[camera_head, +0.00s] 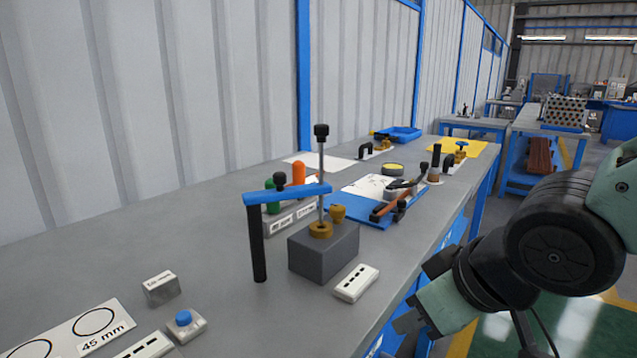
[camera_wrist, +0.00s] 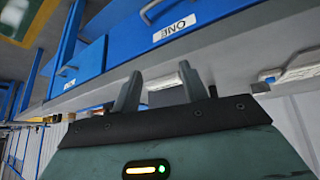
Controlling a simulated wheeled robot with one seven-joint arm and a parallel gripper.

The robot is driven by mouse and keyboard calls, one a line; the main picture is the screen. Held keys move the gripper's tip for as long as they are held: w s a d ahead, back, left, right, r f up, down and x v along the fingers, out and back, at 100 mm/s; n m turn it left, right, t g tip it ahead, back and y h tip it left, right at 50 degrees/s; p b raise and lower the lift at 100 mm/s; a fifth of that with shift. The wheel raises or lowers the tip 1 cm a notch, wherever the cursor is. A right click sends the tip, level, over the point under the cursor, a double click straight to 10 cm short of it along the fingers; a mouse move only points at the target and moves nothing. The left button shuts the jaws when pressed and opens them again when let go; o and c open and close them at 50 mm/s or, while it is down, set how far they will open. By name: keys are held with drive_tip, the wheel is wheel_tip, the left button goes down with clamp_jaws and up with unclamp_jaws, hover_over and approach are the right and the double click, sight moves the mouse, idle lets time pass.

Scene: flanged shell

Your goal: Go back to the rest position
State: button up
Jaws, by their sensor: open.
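My gripper (camera_wrist: 160,86) shows in the wrist view with its two fingers apart and nothing between them. In the head view my arm comes in from the right, and the gripper end (camera_head: 412,314) is low, beside the front edge of the grey workbench (camera_head: 225,335), outside the bench top. The fingers are small and partly dark there. No object is held.
The bench bears a grey block (camera_head: 310,262) with a brass flanged piece (camera_head: 320,229) and upright rod, a blue arm on a black post (camera_head: 257,245), a blue button (camera_head: 183,318) and a blue tray (camera_head: 375,222). Blue drawers (camera_wrist: 185,30) face the wrist camera. Floor right of the bench is open.

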drive_tip(key=s+f+n+g+h, duration=0.1)
drive_tip(key=s+f+g, duration=0.15)
drive_tip(key=s, duration=0.35)
drive_tip(key=s+f+g+h, duration=0.1)
drive_tip(key=s+f+g, duration=0.1)
drive_tip(key=s+g, duration=0.35)
wheel_tip(320, 180, up, 15)
drive_tip(key=t+p, duration=0.2)
drive_tip(key=p, duration=1.3)
drive_tip(key=shift+s+d, duration=0.2)
drive_tip(key=shift+d, duration=0.1)
